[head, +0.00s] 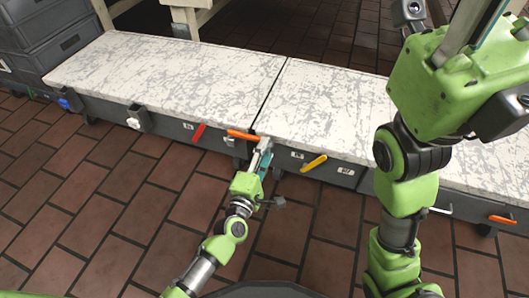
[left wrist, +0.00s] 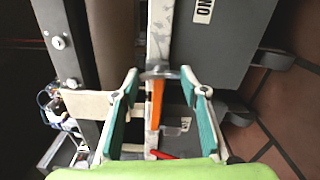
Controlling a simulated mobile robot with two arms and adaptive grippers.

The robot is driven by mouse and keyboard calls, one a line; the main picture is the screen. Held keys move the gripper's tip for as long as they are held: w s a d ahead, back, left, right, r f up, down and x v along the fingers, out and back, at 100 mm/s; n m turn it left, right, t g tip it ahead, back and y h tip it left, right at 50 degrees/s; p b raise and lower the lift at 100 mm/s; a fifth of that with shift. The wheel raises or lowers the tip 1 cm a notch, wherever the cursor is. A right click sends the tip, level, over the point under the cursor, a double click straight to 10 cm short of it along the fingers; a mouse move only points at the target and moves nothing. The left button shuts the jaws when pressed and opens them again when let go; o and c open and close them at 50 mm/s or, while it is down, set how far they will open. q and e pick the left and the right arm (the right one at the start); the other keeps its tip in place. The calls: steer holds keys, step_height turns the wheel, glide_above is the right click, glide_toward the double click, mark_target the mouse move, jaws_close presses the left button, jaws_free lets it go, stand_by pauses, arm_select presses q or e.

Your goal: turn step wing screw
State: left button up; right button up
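I cannot clearly make out the wing screw. Coloured handles sit along the front of the low grey step (head: 200,90) with scuffed white tops: red (head: 198,132), orange (head: 242,135) and yellow (head: 315,162). My left gripper (head: 263,155) is at the front edge by the seam, just right of the orange handle. In the left wrist view, its teal-padded fingers (left wrist: 160,85) are open. The orange handle (left wrist: 156,105) and a small metal piece (left wrist: 160,74) show between them, with nothing gripped. My right gripper (head: 472,30) is raised at upper right; its fingertips are not clearly shown.
Grey crates (head: 45,35) are stacked at the left. Another orange handle (head: 502,219) is at the far right of the step front. The brick floor (head: 110,205) in front is clear at the left. A wooden frame (head: 185,15) stands behind the step.

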arm_select(q)
steer(key=shift+o, duration=1)
